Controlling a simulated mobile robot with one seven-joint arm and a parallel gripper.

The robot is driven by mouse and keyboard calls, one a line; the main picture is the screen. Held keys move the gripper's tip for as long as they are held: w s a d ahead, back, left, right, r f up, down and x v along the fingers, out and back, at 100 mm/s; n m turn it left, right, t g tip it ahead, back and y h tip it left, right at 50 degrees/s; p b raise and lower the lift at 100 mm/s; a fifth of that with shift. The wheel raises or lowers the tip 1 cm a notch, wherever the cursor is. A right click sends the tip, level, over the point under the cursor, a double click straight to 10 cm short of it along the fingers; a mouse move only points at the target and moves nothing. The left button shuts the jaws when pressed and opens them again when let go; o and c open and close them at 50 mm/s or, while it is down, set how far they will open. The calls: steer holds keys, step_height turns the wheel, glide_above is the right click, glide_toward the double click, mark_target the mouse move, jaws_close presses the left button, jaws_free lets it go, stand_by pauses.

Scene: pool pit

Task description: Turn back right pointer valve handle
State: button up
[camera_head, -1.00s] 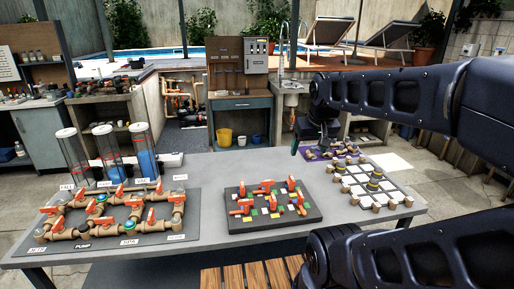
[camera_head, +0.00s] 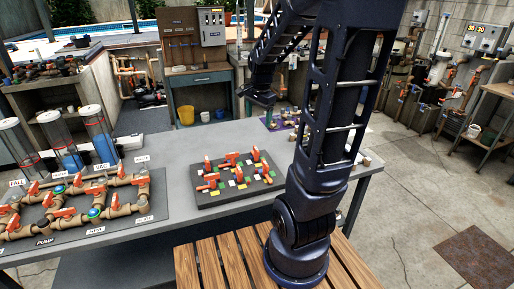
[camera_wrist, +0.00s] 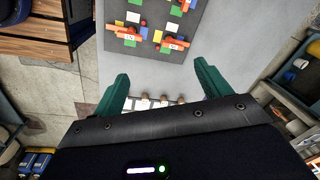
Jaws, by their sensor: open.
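A dark board (camera_head: 205,201) with several orange-red pointer valve handles and coloured squares lies on the grey table. The back right handle (camera_head: 257,154) is at the board's far right corner in the head view. In the wrist view, I take the back right handle to be the right one of the two nearest my fingers (camera_wrist: 173,42). My gripper (camera_wrist: 161,76) has two teal fingers spread wide with nothing between them. Its fingertips point toward the board and are apart from it. In the head view, my gripper (camera_head: 268,102) hangs above and behind the board.
A pipe board (camera_head: 120,212) with orange-handled valves and clear cylinders (camera_head: 97,130) stands at the table's left. A purple mat (camera_head: 274,122) lies behind my arm.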

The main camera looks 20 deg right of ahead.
steer(key=w+f+m, duration=0.2)
steer(key=f, duration=0.4)
steer(key=w+d+f+m+g, duration=0.1)
steer(key=w+f, duration=0.1)
steer(key=f, duration=0.4)
steer(key=w+f+m, duration=0.2)
steer(key=f, duration=0.4)
steer(key=shift+w+d+f+m, duration=0.2)
steer(key=shift+d+f+m, duration=0.05)
steer(key=shift+d+m, duration=0.1)
steer(key=c, duration=1)
